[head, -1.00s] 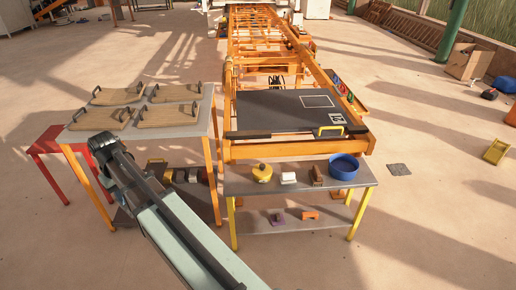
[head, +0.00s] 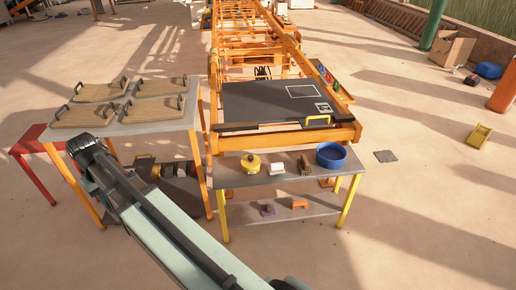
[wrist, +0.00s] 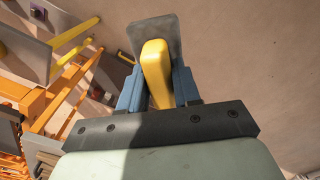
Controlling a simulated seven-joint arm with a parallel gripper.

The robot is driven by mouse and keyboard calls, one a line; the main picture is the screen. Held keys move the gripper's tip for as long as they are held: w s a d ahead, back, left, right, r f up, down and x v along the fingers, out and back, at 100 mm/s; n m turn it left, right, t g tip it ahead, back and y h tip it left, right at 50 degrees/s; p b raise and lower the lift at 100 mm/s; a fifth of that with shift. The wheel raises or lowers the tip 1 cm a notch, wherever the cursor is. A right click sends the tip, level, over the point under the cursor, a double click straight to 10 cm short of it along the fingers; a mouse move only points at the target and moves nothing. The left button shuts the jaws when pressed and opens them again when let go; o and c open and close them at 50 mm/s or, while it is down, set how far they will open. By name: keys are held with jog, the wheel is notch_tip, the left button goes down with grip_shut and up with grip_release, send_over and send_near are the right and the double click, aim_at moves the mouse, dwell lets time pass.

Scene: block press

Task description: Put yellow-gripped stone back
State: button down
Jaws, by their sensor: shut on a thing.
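In the wrist view my gripper (wrist: 158,88) has its blue fingers closed on both sides of a yellow grip. The yellow-gripped stone (wrist: 184,38) is a flat grey slab behind this grip, and it shows past the fingertips over pale floor. Part of the slab is hidden by the grip and fingers. In the head view my arm's pale green links cross the lower left, but the gripper and the held stone cannot be made out there.
Wooden boards with dark handles lie on the left table (head: 140,125). Dark and yellow items sit on its lower shelf, partly behind my arm. The middle table (head: 235,178) bears a yellow round pot (head: 250,164) and a blue bowl (head: 331,155). A conveyor with a black plate (head: 255,103) stands behind.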

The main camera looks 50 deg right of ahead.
jog(key=s+d+f+m, duration=0.4)
jog(key=s+d, duration=0.2)
jog(key=d, duration=1.6)
jog(key=s+d+f+m, duration=0.3)
jog(key=s+d+f, duration=0.3)
jog(key=d, duration=1.6)
jog(key=s+d+f+m, duration=0.35)
jog(key=s+d, duration=0.35)
jog(key=d, duration=1.6)
jog(key=w+d+f+n, duration=0.1)
jog(key=w+d+f, duration=0.1)
jog(key=d, duration=0.4)
jog(key=w+d+f+n, duration=0.1)
jog(key=w+d+f, duration=0.15)
jog(key=d, duration=0.35)
jog(key=shift+w+a+f, duration=0.1)
jog(key=shift+a+f, duration=0.05)
jog(key=shift+f, duration=1.85)
jog(key=shift+w+a+f, duration=0.1)
jog(key=shift+f, duration=1.85)
jog(key=shift+f, duration=0.15)
jog(key=c, duration=0.8)
grip_release()
